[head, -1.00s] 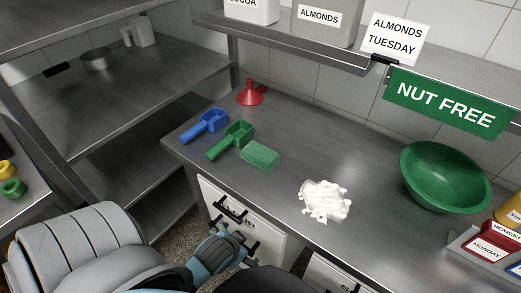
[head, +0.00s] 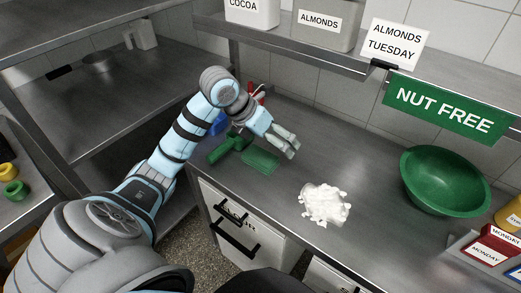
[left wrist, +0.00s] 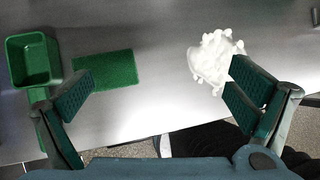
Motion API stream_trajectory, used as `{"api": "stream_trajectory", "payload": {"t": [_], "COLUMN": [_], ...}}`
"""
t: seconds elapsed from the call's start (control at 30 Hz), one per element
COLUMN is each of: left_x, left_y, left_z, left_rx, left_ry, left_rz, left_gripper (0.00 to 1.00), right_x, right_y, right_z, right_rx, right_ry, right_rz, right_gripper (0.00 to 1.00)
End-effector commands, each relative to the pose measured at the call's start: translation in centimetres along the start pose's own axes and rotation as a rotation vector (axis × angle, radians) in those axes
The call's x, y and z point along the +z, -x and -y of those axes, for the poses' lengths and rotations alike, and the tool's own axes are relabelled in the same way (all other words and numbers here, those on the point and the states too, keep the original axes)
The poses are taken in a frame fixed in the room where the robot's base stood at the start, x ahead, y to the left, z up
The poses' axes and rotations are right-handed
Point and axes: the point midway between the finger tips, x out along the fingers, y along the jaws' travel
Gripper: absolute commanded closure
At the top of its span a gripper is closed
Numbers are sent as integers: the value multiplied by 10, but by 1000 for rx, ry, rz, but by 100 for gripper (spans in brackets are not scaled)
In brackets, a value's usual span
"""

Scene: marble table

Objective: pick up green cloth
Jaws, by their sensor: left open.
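The green cloth (head: 261,161) lies flat on the steel counter as a small rectangle, just right of the green scoop (head: 228,148). In the left wrist view the cloth (left wrist: 105,70) is at the upper left, beside the left finger, with the scoop (left wrist: 33,60) further left. My left gripper (head: 290,146) is above the counter near the cloth. In the left wrist view my left gripper (left wrist: 160,92) is open, its fingers wide apart with bare counter between them. It touches neither cloth nor scoop as far as I can tell. My right gripper is not in view.
A white crumbly pile (head: 325,204) lies right of the cloth and behind the right finger in the wrist view. A green bowl (head: 444,178) stands at the right. The blue scoop (head: 217,124) and red funnel (head: 257,93) are partly hidden by my arm. A shelf (head: 300,45) overhangs the back.

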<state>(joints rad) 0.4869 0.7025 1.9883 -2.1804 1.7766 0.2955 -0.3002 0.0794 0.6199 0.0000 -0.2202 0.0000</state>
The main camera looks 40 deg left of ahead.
Motion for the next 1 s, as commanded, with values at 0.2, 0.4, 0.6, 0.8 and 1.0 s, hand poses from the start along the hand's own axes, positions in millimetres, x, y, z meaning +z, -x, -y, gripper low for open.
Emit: {"api": "stream_trajectory", "payload": {"t": [0.2, 0.4, 0.6, 0.8, 1.0], "left_x": [-22, -33, -34, -40, -41], "left_y": [10, -45, -66, -100, -112], "left_z": [-65, -77, -82, -87, -91], "left_rx": [249, 244, 244, 243, 244], "left_ry": [90, 86, 85, 85, 82], "left_rz": [-134, -134, -136, -139, -136], "left_gripper": [0, 0, 0, 0, 0], "right_x": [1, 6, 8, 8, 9], "right_y": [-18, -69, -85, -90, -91], "right_z": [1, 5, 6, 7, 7], "right_rx": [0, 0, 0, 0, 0], "right_ry": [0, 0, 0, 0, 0], "right_rz": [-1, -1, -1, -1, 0], "right_gripper": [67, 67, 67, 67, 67]}}
